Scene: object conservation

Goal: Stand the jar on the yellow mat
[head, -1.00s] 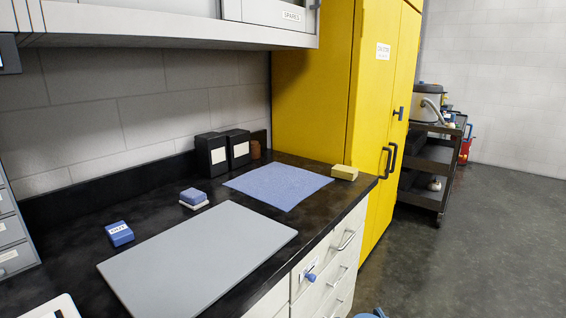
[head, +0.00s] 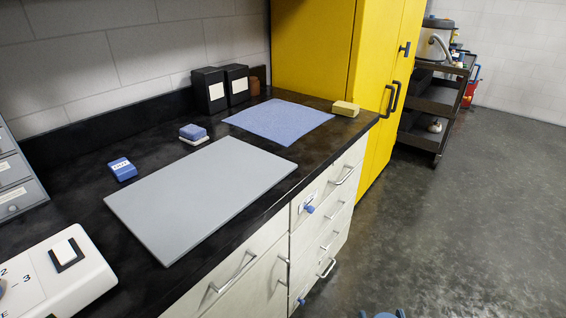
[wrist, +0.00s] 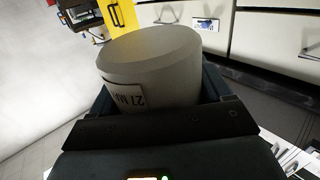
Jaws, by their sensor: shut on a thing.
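A grey cylindrical jar (wrist: 155,62) with a white label fills the middle of the wrist view. The label lettering is upside down in that view. My gripper (wrist: 160,98) is shut on the jar, with dark fingers on either side of it. Neither my gripper nor the jar shows in the head view. No yellow mat is in sight; the mats I see on the black counter are a blue one and a flat grey one.
The grey mat (head: 200,195) and blue mat (head: 278,121) lie on the black counter (head: 75,205). Around them are a blue box (head: 122,169), a blue-and-white block (head: 193,132), a yellow block (head: 345,108), black boxes (head: 209,90) and a white device (head: 90,265). A yellow cabinet (head: 310,40) stands beyond; floor is open at right.

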